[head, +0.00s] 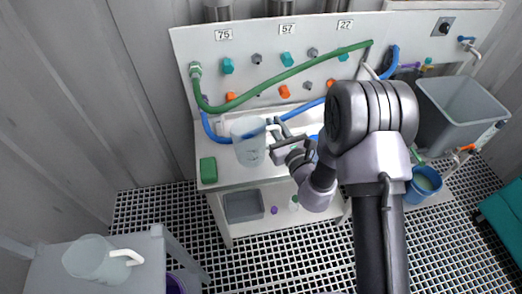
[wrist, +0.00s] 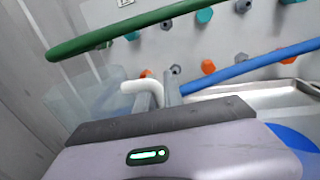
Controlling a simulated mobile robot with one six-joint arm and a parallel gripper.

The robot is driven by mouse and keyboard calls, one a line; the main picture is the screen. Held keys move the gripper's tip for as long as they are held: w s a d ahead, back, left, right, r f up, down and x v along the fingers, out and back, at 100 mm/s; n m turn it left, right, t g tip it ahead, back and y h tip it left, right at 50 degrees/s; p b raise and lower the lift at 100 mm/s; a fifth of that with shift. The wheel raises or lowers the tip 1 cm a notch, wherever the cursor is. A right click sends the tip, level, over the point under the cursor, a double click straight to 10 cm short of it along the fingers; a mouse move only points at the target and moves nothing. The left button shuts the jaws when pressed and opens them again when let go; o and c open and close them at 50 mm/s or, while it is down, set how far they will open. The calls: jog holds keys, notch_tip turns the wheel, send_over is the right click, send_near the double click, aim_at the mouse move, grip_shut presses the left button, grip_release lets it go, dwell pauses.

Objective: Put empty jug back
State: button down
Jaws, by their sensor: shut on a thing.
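A clear jug (head: 248,142) with a white handle stands upright at the left part of the white bench, or just above it; I cannot tell if its base touches. My gripper (head: 276,134) is at the jug's right side, shut on its handle. In the wrist view the white handle (wrist: 142,88) sits between the fingers of my gripper (wrist: 158,98), and the see-through jug body (wrist: 88,100) is to the left. A second clear jug (head: 90,258) with a white handle stands on the grey side table at the lower left. Both jugs look empty.
A green sponge-like block (head: 208,170) lies at the bench's left end. A grey sink (head: 462,108) and blue bucket (head: 424,182) are at right.

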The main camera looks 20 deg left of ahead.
notch_tip(320, 180, down, 8)
jog(key=b, duration=0.3)
jog(key=shift+r, duration=0.15)
jog(key=c, duration=1.5)
grip_release()
jog(key=shift+d+r, duration=0.1)
jog(key=shift+o, duration=0.2)
